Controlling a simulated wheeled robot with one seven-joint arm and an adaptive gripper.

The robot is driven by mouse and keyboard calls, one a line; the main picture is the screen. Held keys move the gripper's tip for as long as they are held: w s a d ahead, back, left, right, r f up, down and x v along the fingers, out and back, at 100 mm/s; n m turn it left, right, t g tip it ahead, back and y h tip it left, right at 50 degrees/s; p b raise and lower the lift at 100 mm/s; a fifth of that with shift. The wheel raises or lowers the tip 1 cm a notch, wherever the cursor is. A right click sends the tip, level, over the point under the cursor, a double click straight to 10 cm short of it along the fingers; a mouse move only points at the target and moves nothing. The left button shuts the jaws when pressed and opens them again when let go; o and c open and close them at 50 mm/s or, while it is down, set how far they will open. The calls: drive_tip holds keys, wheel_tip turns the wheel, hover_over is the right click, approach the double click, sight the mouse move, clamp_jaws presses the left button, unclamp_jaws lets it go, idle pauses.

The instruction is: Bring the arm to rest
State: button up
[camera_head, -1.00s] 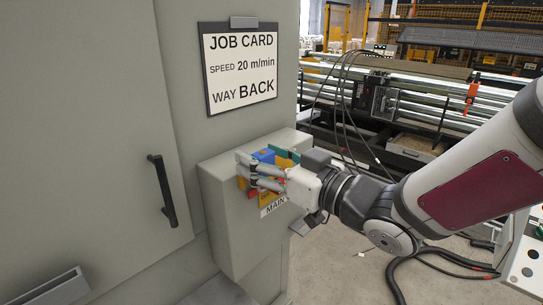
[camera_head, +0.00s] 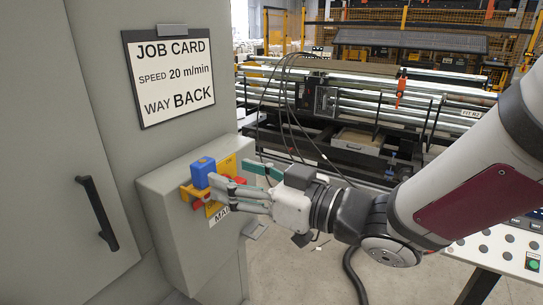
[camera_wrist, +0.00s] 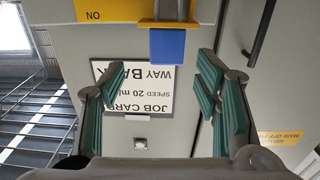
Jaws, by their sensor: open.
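My gripper (camera_head: 238,183) is open and empty at the end of my arm, which reaches in from the right. Its fingers point at the front of a grey switch box and partly cover the red and yellow switch (camera_head: 213,192). A blue padlock-like block (camera_head: 203,172) sits by the switch, just beyond the fingertips. In the wrist view the teal finger pads of my gripper (camera_wrist: 160,85) stand wide apart with nothing between them.
The grey switch box (camera_head: 175,240) juts from the cabinet, which carries a job card (camera_head: 170,76) and a black handle (camera_head: 97,212). A panel with buttons (camera_head: 505,250) stands at the lower right. Hanging cables (camera_head: 285,105) and a roller machine are behind. Floor shows below my gripper.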

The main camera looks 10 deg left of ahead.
drive_tip(key=w+d+m+t+h, duration=0.2)
drive_tip(key=w+d+m+h, duration=0.15)
drive_tip(key=d+h, duration=0.55)
drive_tip(key=w+d+m+t+h, duration=0.25)
drive_tip(key=d+m+h, duration=0.2)
drive_tip(key=d, duration=0.85)
drive_tip(key=s+d+f+m+g+h, duration=0.1)
drive_tip(key=s+d+m+g, duration=0.1)
drive_tip(key=s, duration=0.8)
drive_tip(key=s+d+f+m+g+h, duration=0.1)
drive_tip(key=s+d+f+m+g, duration=0.1)
drive_tip(key=s+d, duration=0.4)
drive_tip(key=s+m+g, duration=0.1)
drive_tip(key=s+g, duration=0.1)
drive_tip(key=s, duration=0.2)
drive_tip(key=shift+d+f+h, duration=0.25)
drive_tip(key=shift+d+h, duration=0.1)
drive_tip(key=shift+g, duration=0.25)
